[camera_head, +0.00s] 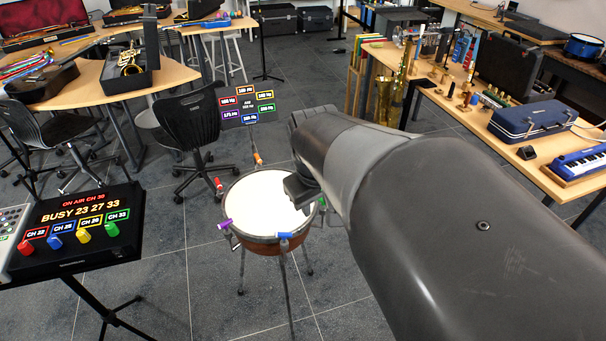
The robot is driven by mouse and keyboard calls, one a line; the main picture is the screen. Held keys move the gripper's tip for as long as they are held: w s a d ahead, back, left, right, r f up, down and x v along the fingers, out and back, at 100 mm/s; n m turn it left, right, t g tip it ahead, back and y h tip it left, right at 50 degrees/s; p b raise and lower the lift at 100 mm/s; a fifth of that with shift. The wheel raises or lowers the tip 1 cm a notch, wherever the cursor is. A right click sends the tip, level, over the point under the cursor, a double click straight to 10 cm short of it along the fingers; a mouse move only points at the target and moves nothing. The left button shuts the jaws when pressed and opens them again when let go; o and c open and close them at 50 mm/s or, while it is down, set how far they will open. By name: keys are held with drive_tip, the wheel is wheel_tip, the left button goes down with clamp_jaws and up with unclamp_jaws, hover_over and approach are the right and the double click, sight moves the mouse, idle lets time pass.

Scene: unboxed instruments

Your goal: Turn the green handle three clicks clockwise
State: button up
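A drum (262,203) with a white head and brown shell stands on thin legs in the middle of the floor. Coloured handles sit around its rim. The green handle (322,203) is at the right rim, partly hidden by my arm. The others are orange (258,158), red (219,184), purple (225,224) and blue (285,236). My gripper (301,195) is dark and hangs over the right part of the drum head, just left of the green handle. My arm hides most of it, so its fingers and any contact cannot be made out.
A sign (248,106) with coloured Hz labels stands behind the drum. A black panel (75,232) with red, blue, yellow and green knobs is on a stand at left. A black chair (190,120) stands behind. Tables with instruments line both sides. Floor shows around the drum.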

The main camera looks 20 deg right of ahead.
drive_tip(key=w+d+f+n+g+y, duration=0.1)
drive_tip(key=w+d+f+n+y, duration=0.1)
drive_tip(key=w+d+f, duration=0.35)
drive_tip(key=w+d+f+n+g+y, duration=0.2)
drive_tip(key=w+d+f+n+y, duration=0.1)
drive_tip(key=w+f, duration=0.55)
drive_tip(key=w+d+f+n+t+y, duration=0.1)
drive_tip(key=w+d+f+t+y, duration=0.3)
drive_tip(key=d, duration=0.5)
drive_tip(key=x, duration=1)
drive_tip(key=shift+w+a+f, duration=0.15)
drive_tip(key=shift+w+a, duration=0.1)
drive_tip(key=shift+a, duration=0.05)
drive_tip(key=shift+c, duration=0.4)
clamp_jaws()
